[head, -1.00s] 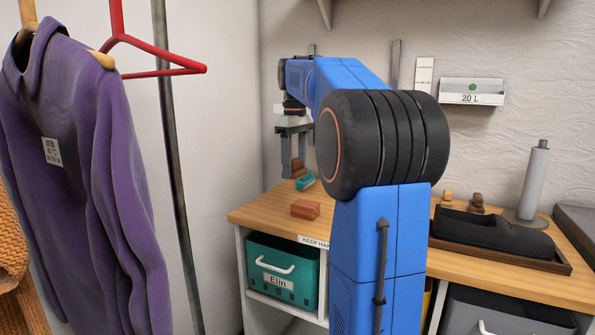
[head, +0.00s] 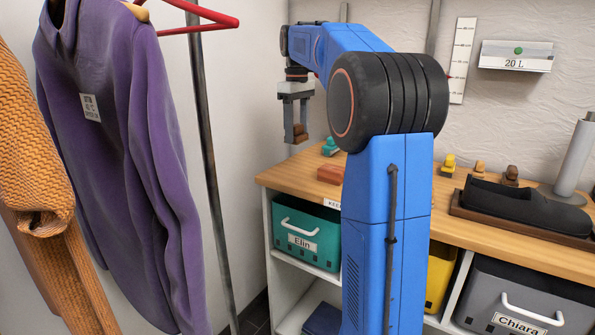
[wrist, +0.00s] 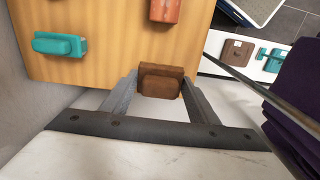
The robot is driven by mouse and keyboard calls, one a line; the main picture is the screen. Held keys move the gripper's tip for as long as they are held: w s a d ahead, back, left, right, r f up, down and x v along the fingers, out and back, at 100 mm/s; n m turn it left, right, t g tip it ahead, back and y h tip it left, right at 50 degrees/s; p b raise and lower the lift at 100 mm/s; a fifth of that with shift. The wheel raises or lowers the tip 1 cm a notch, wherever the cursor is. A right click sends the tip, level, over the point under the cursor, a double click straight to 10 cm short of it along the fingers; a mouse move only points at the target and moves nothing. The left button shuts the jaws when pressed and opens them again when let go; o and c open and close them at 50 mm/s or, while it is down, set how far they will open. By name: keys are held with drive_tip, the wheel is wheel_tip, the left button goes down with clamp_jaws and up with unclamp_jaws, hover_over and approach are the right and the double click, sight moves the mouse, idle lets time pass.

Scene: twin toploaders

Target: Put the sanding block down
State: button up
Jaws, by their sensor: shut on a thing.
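My gripper (head: 296,138) points down and is shut on a brown block, taken as the sanding block (head: 301,133). In the wrist view the block (wrist: 160,81) sits between the two fingertips and overlaps the edge of the wooden bench top (wrist: 100,62). No contact between block and bench shows.
A purple garment (head: 120,150) hangs on a rack with a metal pole (head: 207,150) at the left. A teal bin (head: 305,235) stands under the bench. A dark tray (head: 470,213) and small blocks occupy the right of the bench. Bare wood lies around the reddish block.

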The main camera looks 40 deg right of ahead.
hover_over(294, 171)
drive_tip(key=f, duration=0.4)
drive_tip(key=shift+s+f, duration=0.2)
drive_tip(key=shift+f, duration=2.85)
drive_tip(key=shift+f, duration=0.1)
drive_tip(key=o, duration=1)
wheel_tip(294, 171, up, 12)
drive_tip(key=shift+r, duration=0.15)
drive_tip(key=shift+a, duration=0.1)
